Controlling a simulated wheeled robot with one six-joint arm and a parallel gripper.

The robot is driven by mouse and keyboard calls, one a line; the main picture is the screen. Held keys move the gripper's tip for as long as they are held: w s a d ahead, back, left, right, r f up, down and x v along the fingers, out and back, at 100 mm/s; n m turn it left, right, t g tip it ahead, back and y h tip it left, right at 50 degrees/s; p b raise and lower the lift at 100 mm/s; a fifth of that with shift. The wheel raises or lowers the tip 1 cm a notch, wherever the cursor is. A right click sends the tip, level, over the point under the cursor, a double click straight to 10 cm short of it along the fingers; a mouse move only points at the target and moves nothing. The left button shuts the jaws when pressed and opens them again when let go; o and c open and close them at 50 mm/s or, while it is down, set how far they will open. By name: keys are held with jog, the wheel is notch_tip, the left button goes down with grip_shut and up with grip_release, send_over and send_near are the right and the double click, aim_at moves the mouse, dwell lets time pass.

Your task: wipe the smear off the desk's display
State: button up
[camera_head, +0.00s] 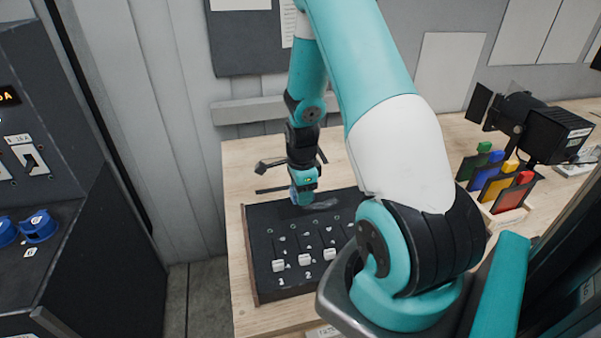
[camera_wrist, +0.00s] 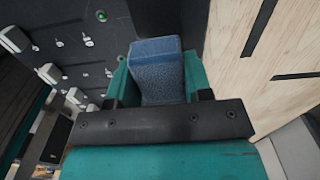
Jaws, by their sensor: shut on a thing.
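The desk (camera_head: 262,262) is a black panel with white sliders, lying on a wooden table. A pale greyish smear (camera_head: 325,204) shows on its dark upper strip, just right of my gripper; the display's outline is hard to make out. My gripper (camera_head: 304,186) points down over the far edge of the desk. It is shut on a blue sponge (camera_wrist: 158,72), which sits between the teal fingers in the wrist view. The sponge (camera_head: 298,199) is small in the head view, at or just above the panel; I cannot tell whether it touches. The smear is not clear in the wrist view.
A rack of coloured filter cards (camera_head: 495,188) and a black stage lamp (camera_head: 535,125) stand on the table at the right. The wooden tabletop (camera_head: 240,170) is bare at the far left. A dark control cabinet (camera_head: 90,240) stands left of the table. My arm hides the desk's right part.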

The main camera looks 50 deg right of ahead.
jog(key=shift+r+p, duration=1.4)
jog(key=shift+r, duration=0.8)
jog(key=shift+s+f, duration=0.1)
